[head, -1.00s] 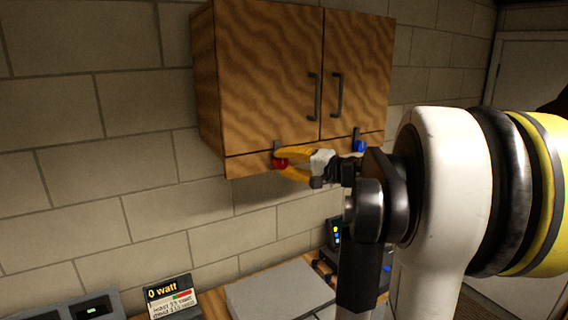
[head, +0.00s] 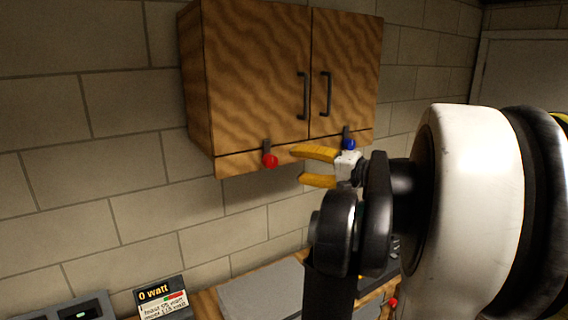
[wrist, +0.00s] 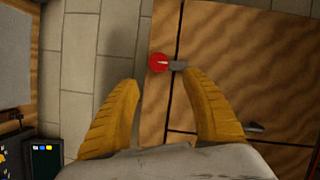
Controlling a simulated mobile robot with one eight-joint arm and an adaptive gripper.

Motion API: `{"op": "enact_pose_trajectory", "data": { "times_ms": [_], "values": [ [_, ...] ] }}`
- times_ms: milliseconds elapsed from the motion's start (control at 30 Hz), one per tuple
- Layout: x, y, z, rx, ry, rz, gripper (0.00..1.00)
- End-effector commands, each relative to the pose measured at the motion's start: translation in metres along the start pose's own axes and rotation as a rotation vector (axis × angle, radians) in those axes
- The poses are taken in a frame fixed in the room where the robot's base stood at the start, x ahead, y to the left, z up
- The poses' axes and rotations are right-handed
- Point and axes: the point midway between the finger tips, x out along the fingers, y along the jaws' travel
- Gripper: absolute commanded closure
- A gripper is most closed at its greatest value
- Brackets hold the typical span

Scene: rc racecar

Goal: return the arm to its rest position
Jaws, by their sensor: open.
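My gripper (head: 308,167) is open and empty in the head view, its yellow fingers pointing left below the wooden wall cabinet (head: 255,75). It stands to the right of the red knob (head: 270,160) on the cabinet's lower strip, with a gap between them. In the wrist view my gripper (wrist: 160,92) shows both yellow fingers spread wide. The red knob (wrist: 158,63) lies beyond the fingertips there, with a grey lever beside it. The blue knob (head: 348,144) shows just above my gripper in the head view.
A counter (head: 207,303) runs below, with a grey flat box (head: 262,290) on it. A "0 watt" display (head: 163,298) and a grey device (head: 75,310) stand at the lower left. The brick wall left of the cabinet is clear.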

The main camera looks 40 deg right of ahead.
Motion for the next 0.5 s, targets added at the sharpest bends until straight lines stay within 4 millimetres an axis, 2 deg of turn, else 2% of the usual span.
{"op": "enact_pose_trajectory", "data": {
  "times_ms": [100,200,500],
  "values": [
    [-0.017,0.0,0.0,0.0,0.001,0.0,0.46],
    [-0.024,0.0,0.0,0.0,0.001,0.0,0.46],
    [-0.026,0.0,0.0,0.0,-0.001,0.0,0.46]
  ]
}}
